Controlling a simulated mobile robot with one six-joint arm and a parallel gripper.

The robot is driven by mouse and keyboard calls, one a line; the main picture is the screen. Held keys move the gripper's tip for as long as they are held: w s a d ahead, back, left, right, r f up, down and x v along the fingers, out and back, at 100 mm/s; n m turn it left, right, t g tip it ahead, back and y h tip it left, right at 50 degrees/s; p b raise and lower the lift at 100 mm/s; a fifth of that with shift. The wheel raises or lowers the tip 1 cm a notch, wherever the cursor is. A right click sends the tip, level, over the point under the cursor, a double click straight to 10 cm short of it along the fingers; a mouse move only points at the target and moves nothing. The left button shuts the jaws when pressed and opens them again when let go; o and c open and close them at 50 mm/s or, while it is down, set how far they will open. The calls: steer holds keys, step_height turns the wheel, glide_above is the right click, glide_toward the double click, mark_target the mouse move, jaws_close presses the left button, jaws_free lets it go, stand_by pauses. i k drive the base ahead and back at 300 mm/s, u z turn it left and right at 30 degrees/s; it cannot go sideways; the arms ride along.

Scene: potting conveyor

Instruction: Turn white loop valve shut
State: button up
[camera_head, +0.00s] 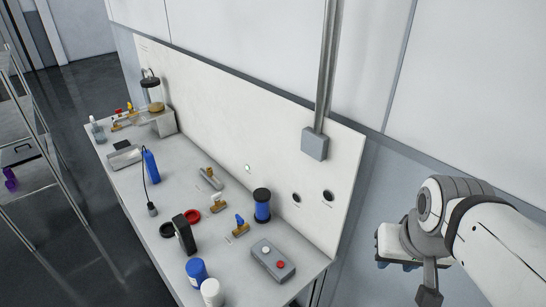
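A small brass valve with a white handle (218,202) is on the grey workbench top, near the middle of the bench. It is small in this view, and I cannot tell how far its handle is turned. Another brass valve with a blue handle (240,226) is just to its right and nearer the front. My gripper (395,249) is off the right end of the bench, well away from the white-handled valve and touching nothing that I can see. Its fingers are not clear from this angle, so I cannot tell whether they are open or shut.
A brass fitting (211,178), red ring (193,217), blue-and-black cylinder (262,205) and grey button box (272,260) surround the valves. A blue bottle (152,166) is farther left. A white back panel (225,130) and grey conduit box (315,143) stand behind. A wire rack (62,190) is at left.

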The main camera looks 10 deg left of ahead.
mark_target(216, 197)
steer(key=z, duration=2.35)
steer(key=k, duration=2.7)
steer(key=u, duration=1.8)
steer(key=i, duration=1)
steer(key=u, duration=0.05)
